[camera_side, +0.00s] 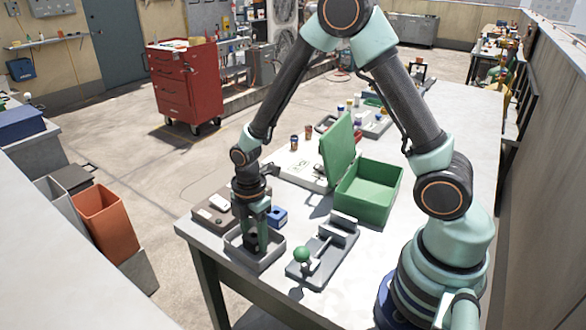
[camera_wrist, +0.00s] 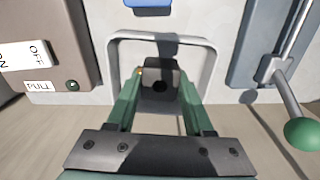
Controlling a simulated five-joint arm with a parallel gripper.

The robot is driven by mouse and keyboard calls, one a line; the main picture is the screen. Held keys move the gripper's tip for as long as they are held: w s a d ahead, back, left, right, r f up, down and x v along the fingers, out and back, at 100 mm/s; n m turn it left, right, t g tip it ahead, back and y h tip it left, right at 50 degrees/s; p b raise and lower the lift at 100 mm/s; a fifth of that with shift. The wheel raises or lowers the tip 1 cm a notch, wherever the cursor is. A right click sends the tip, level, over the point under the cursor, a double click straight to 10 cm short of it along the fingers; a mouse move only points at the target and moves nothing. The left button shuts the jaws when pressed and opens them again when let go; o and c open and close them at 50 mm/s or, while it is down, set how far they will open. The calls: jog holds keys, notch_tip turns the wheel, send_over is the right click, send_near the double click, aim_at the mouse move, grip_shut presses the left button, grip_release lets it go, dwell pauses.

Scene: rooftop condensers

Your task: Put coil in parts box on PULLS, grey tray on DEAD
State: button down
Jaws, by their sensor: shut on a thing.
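My gripper (camera_wrist: 161,90) points down into the grey tray (camera_side: 262,265), near the table's front left corner, and is shut on a dark grey block with a round hole, likely the coil (camera_wrist: 160,75). The tray's rim surrounds the coil in the wrist view (camera_wrist: 206,50); whether the coil touches the floor is unclear. The green parts box (camera_side: 365,208) stands open behind and to the right, lid (camera_side: 338,150) raised.
A blue block (camera_side: 277,216) stands just behind the tray. A grey fixture (camera_side: 318,262) with a green ball-ended lever (camera_side: 302,254) stands to its right, before the parts box. A white board (camera_side: 295,168) and small bottles lie farther back.

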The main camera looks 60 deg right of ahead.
jog(key=shift+c, duration=1.4)
grip_release()
jog(key=shift+f, duration=0.15)
notch_tip(320, 180, up, 13)
jog(key=s+d+r+m+t, duration=0.2)
jog(key=s+r+m, duration=0.2)
jog(key=m, duration=0.4)
jog(key=s+d+r+m+t, duration=0.1)
jog(key=s+r+m+t, duration=0.2)
jog(key=r+m, duration=0.4)
jog(key=shift+s+d+r+m+t, duration=0.15)
jog(key=shift+s+d+m+t, duration=0.2)
jog(key=shift+s+m, duration=0.5)
jog(key=shift+w, duration=0.1)
